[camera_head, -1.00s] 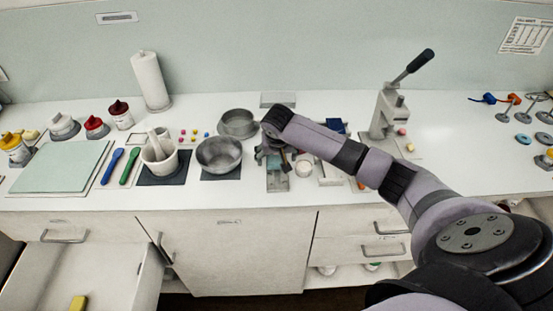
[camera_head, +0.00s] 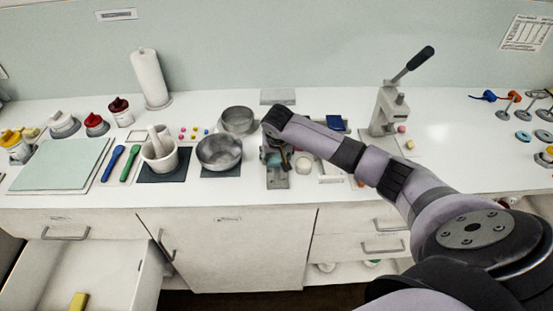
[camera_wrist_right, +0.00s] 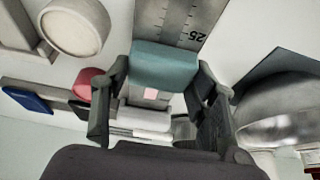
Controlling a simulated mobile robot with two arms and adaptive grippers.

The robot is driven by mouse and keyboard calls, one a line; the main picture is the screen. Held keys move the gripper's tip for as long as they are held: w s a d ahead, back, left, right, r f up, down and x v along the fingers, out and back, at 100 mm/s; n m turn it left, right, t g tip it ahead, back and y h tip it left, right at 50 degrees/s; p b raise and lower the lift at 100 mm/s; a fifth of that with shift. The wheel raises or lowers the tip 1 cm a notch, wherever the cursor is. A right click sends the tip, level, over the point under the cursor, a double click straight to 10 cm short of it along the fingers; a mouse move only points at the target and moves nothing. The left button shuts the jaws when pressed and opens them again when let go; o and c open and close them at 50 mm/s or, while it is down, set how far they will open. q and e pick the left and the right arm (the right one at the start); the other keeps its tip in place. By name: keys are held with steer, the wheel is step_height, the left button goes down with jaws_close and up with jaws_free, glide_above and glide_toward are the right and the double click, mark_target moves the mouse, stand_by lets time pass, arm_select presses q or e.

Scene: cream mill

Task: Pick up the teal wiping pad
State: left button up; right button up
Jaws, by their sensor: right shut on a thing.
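The teal wiping pad (camera_wrist_right: 165,66) is a small rounded block in the right wrist view. It sits between the two fingers of my right gripper (camera_wrist_right: 163,80), which is shut on it. A metal plate with ruler marks (camera_wrist_right: 180,15) lies just beyond the pad; I cannot tell whether they touch. In the head view my right gripper (camera_head: 278,160) is over the counter, right of the steel bowls, and the arm partly hides it. My left gripper is not in view.
Two steel bowls (camera_head: 219,152) and a mortar with pestle (camera_head: 159,152) stand left of the gripper. A lever press (camera_head: 388,110) stands right. A white round jar (camera_wrist_right: 76,28) is close by. An open drawer (camera_head: 90,265) holds a yellow item (camera_head: 78,301).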

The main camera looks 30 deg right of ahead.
mark_target(277, 158)
steer(key=shift+r, duration=0.15)
step_height(277, 158, up, 20)
steer(key=b, duration=0.3)
steer(key=shift+b, duration=0.35)
